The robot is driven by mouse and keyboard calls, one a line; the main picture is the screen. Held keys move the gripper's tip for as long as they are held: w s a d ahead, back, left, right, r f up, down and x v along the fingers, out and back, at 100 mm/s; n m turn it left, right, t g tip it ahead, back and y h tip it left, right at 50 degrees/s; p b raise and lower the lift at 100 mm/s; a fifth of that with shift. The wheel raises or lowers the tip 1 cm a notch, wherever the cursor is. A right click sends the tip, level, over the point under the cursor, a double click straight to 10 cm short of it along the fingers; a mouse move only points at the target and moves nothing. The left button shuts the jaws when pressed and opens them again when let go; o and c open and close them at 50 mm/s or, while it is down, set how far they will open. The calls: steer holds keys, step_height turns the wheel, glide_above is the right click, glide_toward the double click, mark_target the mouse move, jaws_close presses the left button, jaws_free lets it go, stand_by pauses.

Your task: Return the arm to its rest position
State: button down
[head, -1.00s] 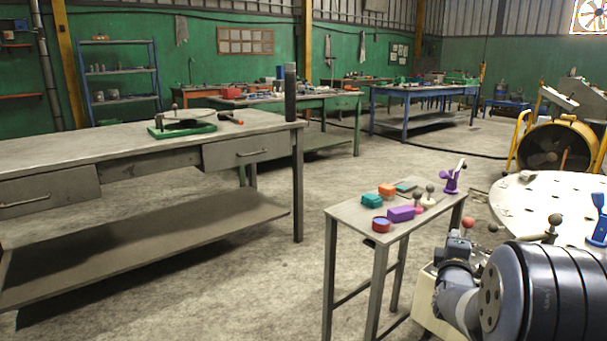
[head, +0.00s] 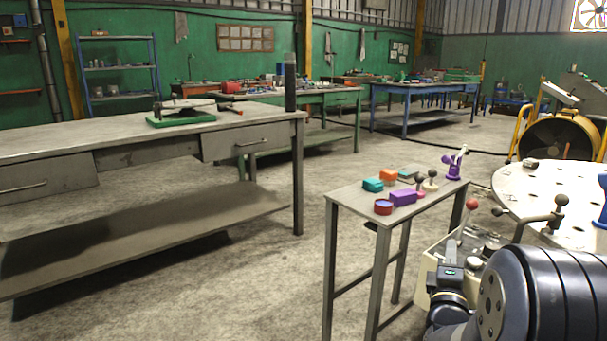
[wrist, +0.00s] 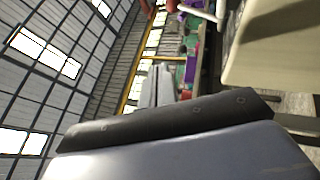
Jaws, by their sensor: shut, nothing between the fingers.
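My arm (head: 540,295) shows at the lower right of the head view as a thick dark ribbed cylinder, with a smaller dark wrist joint (head: 449,285) to its left. In the wrist view a large blue-grey rounded surface with a black band (wrist: 170,122) fills the bottom, likely a link of my own arm. Nothing held is visible.
A small grey table (head: 352,196) with several coloured items stands left of my arm. A control box with a red knob (head: 472,203) and a round perforated white table (head: 560,190) are close by. A long grey workbench (head: 60,145) stands left. Floor between is clear.

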steer(key=shift+v, duration=2.5)
